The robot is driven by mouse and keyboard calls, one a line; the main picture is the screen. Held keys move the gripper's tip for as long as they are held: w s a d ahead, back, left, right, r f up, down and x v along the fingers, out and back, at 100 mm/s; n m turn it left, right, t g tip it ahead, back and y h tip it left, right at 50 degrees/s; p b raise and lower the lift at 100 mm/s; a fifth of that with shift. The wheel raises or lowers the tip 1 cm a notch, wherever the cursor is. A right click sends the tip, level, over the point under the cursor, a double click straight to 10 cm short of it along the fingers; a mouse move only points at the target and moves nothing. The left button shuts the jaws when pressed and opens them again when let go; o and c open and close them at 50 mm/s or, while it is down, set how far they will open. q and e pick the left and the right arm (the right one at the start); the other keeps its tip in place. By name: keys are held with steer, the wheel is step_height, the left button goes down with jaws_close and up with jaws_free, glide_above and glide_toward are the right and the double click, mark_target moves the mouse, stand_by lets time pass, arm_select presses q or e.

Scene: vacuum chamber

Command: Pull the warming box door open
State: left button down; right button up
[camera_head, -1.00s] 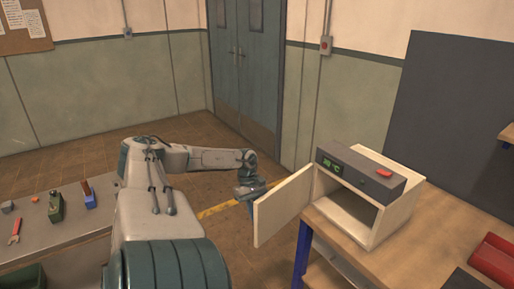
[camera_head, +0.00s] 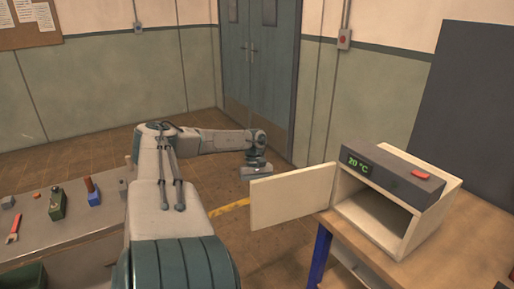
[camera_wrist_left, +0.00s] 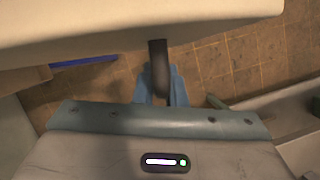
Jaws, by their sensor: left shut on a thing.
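The warming box (camera_head: 448,200) is a pale wooden box with a grey top panel, a green "20 °C" display and a red button. Its door (camera_head: 293,198) stands wide open, swung out to the left, and the box's inside shows dark and empty. My left gripper (camera_head: 257,172) is at the door's far edge, partly hidden behind it. In the left wrist view, my left gripper (camera_wrist_left: 161,90) is shut on the dark door handle (camera_wrist_left: 158,65), and the door (camera_wrist_left: 130,28) spans the top. My right gripper is not in view.
The box stands on a wooden table (camera_head: 368,250) with a red object (camera_head: 501,258) at the right. A grey bench (camera_head: 70,226) at the left holds a red wrench (camera_head: 14,227) and several small items. Open floor lies behind the door.

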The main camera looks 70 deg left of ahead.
arm_select(q)
steer(key=c, duration=1.5)
jaws_free()
steer(key=shift+r, duration=0.15)
steer(key=shift+v, duration=5.3)
